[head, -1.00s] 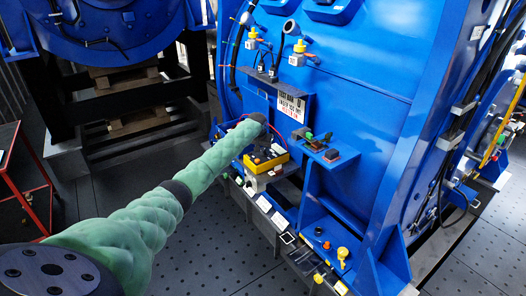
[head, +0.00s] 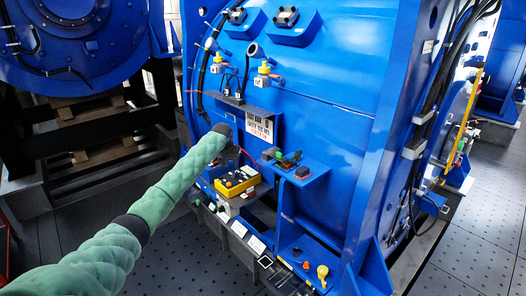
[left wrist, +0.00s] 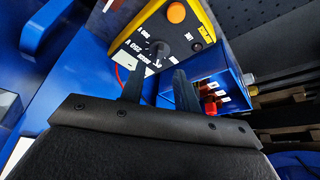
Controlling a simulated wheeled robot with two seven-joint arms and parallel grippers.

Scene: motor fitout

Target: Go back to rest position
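My left arm in its green sleeve reaches from the lower left of the head view toward the blue machine (head: 330,130). Its hand end is dark, and the fingers are hidden there. In the left wrist view my left gripper (left wrist: 158,78) has its two dark fingers apart with nothing between them. Beyond the fingertips is a yellow-edged control box (left wrist: 207,22) with a black knob and an orange button. The same box sits on the machine's lower ledge in the head view (head: 245,171), just below the hand. My right gripper is in neither view.
A small blue shelf (head: 312,178) with small parts juts out right of the hand. A blue box with red and white connectors (left wrist: 222,98) is close by the right finger in the left wrist view. Dark floor (head: 165,255) lies open left of the machine.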

